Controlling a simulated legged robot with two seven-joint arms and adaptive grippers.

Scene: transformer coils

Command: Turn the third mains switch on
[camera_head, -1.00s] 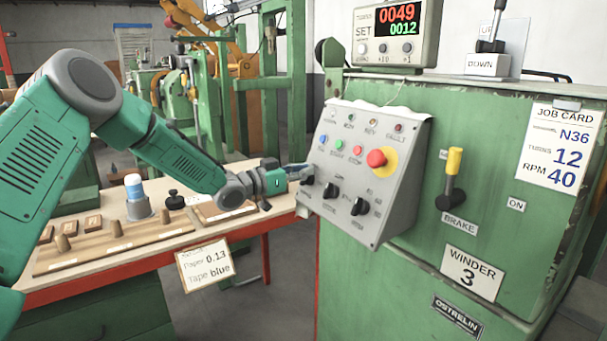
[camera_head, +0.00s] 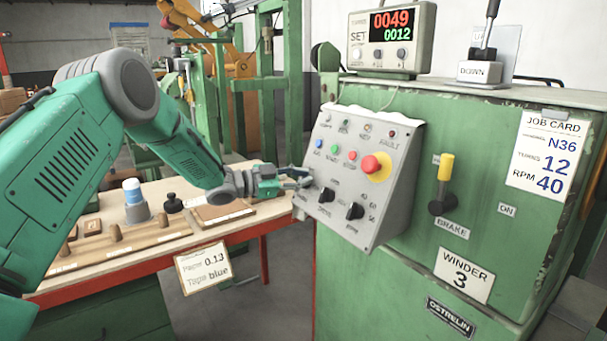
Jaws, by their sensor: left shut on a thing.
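A sloped grey control panel (camera_head: 335,232) is fixed to the front of the green winder (camera_head: 370,285). It carries a row of black rotary switches along its lower part. The middle switch (camera_head: 326,195) and the right switch (camera_head: 355,211) are in plain view. My left gripper (camera_head: 304,183) is at the panel's left edge, shut on the leftmost rotary switch, which its fingers hide. The setting of that switch cannot be seen. My right gripper is not in view.
A red stop button (camera_head: 375,166) and small coloured buttons sit above the switches. A yellow-handled brake lever (camera_head: 445,180) stands right of the panel. A counter box (camera_head: 390,62) is on top. A workbench (camera_head: 250,226) with blocks lies under my left arm.

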